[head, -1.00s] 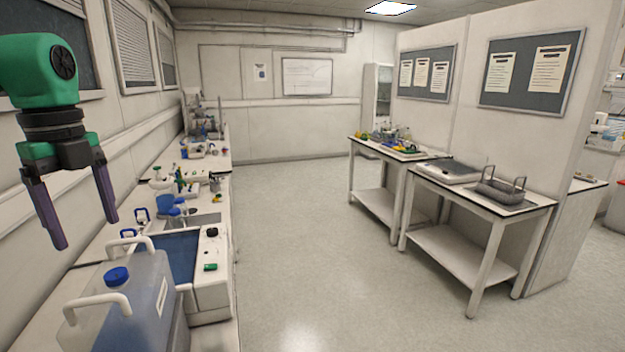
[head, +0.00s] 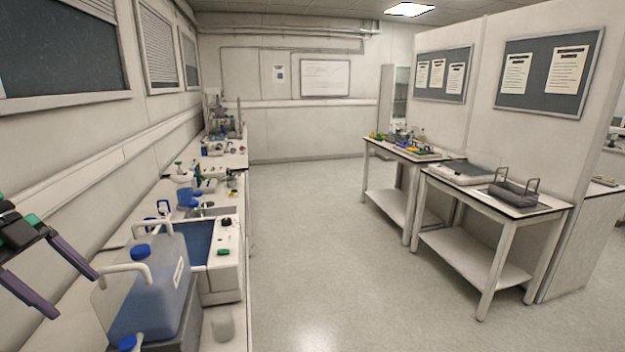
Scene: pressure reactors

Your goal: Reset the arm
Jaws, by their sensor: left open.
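My left gripper (head: 76,294) shows at the left edge of the head view. Its two dark purple fingers are spread apart with nothing between them. It hangs in front of the left wall, just left of a clear jug with a blue cap (head: 150,285); I cannot tell how far apart they are in depth. Most of my left arm is outside the picture. My right gripper is not in view.
A long white bench (head: 225,290) along the left wall holds a blue basin (head: 190,243), bottles and small lab items. Two white tables (head: 490,207) stand at the right by a partition, with trays on them. The floor (head: 315,250) between is clear.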

